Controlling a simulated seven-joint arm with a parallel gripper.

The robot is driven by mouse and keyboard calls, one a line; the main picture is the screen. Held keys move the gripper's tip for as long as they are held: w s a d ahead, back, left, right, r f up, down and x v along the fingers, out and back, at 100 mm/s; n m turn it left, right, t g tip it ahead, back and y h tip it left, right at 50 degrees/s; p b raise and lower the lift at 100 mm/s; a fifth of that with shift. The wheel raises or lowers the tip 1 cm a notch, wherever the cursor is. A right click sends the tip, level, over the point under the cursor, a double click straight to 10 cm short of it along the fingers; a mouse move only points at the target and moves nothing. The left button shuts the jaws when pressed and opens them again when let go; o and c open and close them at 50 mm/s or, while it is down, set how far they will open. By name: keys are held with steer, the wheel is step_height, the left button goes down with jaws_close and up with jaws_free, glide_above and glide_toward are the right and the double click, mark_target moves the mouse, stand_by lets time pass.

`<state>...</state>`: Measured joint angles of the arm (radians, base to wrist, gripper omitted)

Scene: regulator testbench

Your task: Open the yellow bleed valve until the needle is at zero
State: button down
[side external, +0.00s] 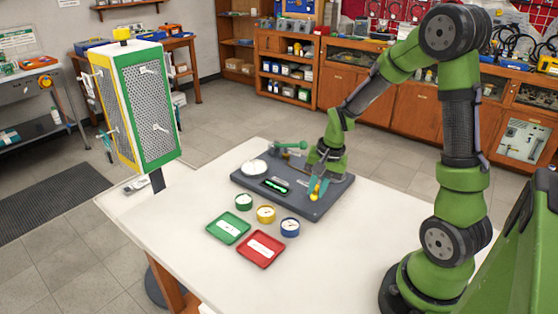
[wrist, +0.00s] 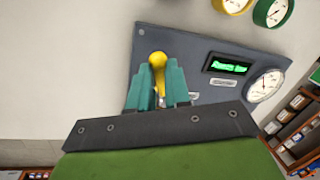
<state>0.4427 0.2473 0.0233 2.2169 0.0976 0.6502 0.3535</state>
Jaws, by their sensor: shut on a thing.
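The yellow bleed valve (side external: 314,196) is on the right part of the dark grey panel (side external: 325,205). In the wrist view its yellow handle (wrist: 158,62) sits between the two teal fingers of my gripper (wrist: 160,85). My gripper (side external: 318,184) is shut on this handle; the valve's base is mostly hidden behind the fingers. The white round gauge (wrist: 266,86) is on the panel, and in the side view it is at the panel's left end (side external: 253,167). A thin needle line shows, but I cannot read its value.
A lit green display (wrist: 230,67) is beside the gauge. A green-handled lever (side external: 290,145) stands at the panel's back. Green, yellow and blue dials and green (side external: 228,228) and red (side external: 261,249) trays lie in front. A perforated stand (side external: 145,105) is at left.

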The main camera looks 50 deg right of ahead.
steer(key=n, duration=0.1)
steer(key=s+d+n, duration=0.1)
steer(key=n, duration=0.1)
steer(key=shift+s+n+y, duration=0.1)
steer(key=shift+n+y, duration=0.2)
steer(key=shift+y, duration=0.1)
steer(key=n, duration=0.1)
steer(key=d+n+g, duration=0.1)
steer(key=n, duration=0.1)
steer(key=shift+s+d+n, duration=0.1)
steer(key=shift+s+n, duration=0.2)
steer(key=shift+s, duration=0.1)
steer(key=n, duration=0.1)
steer(key=d+n, duration=0.1)
steer(key=n, duration=0.1)
steer(key=shift+s+d+g+y, duration=0.15)
steer(key=shift+d+g+y, duration=0.05)
steer(key=shift+g+y, duration=0.1)
steer(key=shift+d+n, duration=0.25)
steer(key=shift+n, duration=0.5)
steer(key=shift+d+n, duration=0.25)
steer(key=shift+n, duration=0.5)
steer(key=c, duration=1.1)
jaws_free()
steer(key=shift+r, duration=0.15)
